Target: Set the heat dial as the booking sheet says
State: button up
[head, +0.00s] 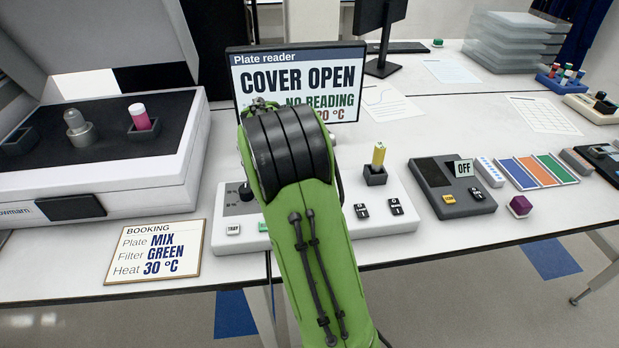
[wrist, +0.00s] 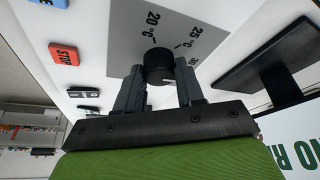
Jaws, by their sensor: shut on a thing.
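The booking sheet (head: 153,250) lies at the front left in the head view and reads Plate MIX, Filter GREEN, Heat 30 °C. In the wrist view, my gripper (wrist: 159,78) is shut on the black heat dial (wrist: 158,62), one finger on each side. The grey scale plate (wrist: 125,25) shows 20 °C and 25 °C, and a partly hidden mark beyond them. I cannot make out the dial's pointer. In the head view my green arm hides the gripper. The plate reader screen (head: 270,80) reads COVER OPEN, NO READING; its temperature line is partly covered by my arm.
A red STOP button (wrist: 63,53) and small switches lie left of the dial in the wrist view. In the head view, a yellow-topped piece (head: 378,156) stands on the reader's right. A large open-lidded device (head: 110,180) stands at left, a grey OFF unit (head: 450,187) at right.

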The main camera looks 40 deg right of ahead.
jog(key=shift+w+m, duration=0.1)
jog(key=shift+m, duration=0.4)
jog(key=o, duration=1)
jog(key=shift+o, duration=0.2)
jog(key=p+v, duration=0.5)
jog(key=v, duration=1)
jog(key=shift+w+r, duration=0.25)
jog(key=shift+r, duration=0.15)
jog(key=shift+s+a, duration=0.1)
